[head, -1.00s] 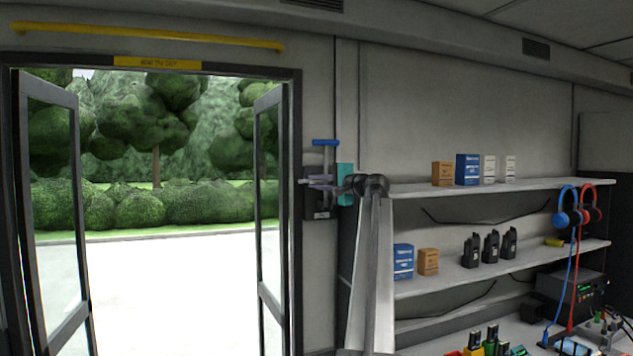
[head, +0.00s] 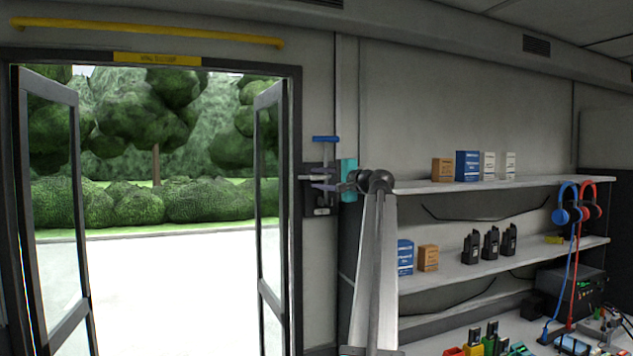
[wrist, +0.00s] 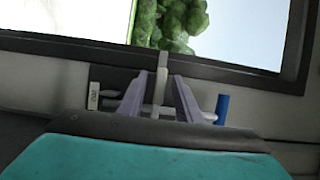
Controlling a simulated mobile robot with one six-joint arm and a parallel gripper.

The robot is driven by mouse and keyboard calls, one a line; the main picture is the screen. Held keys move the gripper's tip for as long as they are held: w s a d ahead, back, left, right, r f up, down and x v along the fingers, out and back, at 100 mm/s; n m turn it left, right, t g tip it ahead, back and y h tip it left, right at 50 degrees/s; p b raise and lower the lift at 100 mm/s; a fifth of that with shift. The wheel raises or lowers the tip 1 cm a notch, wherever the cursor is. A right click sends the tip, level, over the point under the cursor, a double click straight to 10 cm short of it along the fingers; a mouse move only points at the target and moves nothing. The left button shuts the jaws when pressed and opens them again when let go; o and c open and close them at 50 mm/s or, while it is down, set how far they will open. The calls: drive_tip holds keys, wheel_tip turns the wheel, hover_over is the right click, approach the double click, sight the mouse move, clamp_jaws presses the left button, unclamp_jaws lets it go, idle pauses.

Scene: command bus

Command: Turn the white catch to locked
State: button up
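The white catch (wrist: 162,72) is on a dark plate (head: 312,206) on the wall just right of the doorway. In the wrist view it stands as a pale upright bar between my gripper's two grey-purple fingers. My gripper (wrist: 161,78) is open around it, with a visible gap on each side. In the head view my gripper (head: 323,187) is at the plate from the right, and the catch shows as a small pale sideways bar, partly hidden. A blue T-handle (head: 325,139) is above it. A small white label (head: 322,211) is below, its lettering too small to read.
The open doorway with two glazed door leaves (head: 270,200) is left of the plate. Shelves (head: 450,185) with boxes and radios are right of my arm. A yellow rail (head: 150,34) runs above the door.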

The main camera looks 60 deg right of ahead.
drive_tip(key=b+v, duration=0.3)
drive_tip(key=v, duration=0.9)
drive_tip(key=shift+b, duration=0.35)
drive_tip(key=shift+s+a, duration=0.1)
drive_tip(key=shift+s, duration=0.05)
